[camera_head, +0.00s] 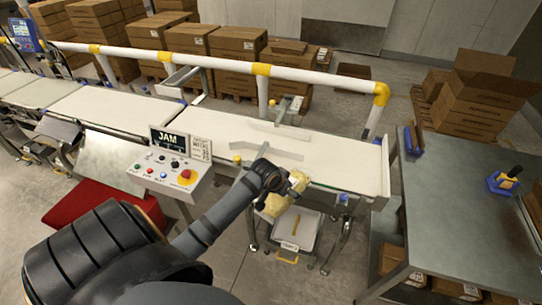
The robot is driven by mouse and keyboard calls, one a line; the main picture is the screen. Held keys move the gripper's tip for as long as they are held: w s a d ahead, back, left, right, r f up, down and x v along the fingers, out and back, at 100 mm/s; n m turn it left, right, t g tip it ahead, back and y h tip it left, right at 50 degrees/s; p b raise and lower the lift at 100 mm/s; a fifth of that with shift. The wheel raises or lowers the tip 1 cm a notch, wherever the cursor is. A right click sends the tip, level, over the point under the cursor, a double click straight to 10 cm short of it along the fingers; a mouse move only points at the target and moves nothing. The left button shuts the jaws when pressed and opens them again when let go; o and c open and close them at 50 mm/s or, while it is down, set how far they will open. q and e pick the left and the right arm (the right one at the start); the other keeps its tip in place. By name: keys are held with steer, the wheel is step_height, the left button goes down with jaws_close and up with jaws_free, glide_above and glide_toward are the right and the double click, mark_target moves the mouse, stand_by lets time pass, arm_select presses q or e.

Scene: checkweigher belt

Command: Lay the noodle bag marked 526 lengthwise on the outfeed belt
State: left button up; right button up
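My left gripper (284,190) is at the front edge of the outfeed belt (340,168), its arm coming in from the lower left. A yellow noodle bag (273,207) is at its fingers, which appear closed around it. Part of the bag shows below the gripper and part to its right. The wrist hides the rest, and no number is readable on the bag. I cannot tell whether the bag touches the belt edge. The visible white belt surface to the right is bare. My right gripper is not in view.
Angled guide plates (272,145) stand on the belt. A control box (168,172) with a JAM display is to the left. A pale bin (296,232) holding an orange item is below the belt. A grey table (465,195) stands at the right, cartons (240,62) behind the railing.

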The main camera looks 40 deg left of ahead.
arm_select(q)
steer(key=s+d+f+b, duration=0.4)
steer(key=d+f+b, duration=0.1)
steer(key=d+f, duration=0.45)
step_height(320, 180, down, 15)
steer(key=s+d+b, duration=0.1)
steer(key=b, duration=1.3)
steer(key=shift+s, duration=0.15)
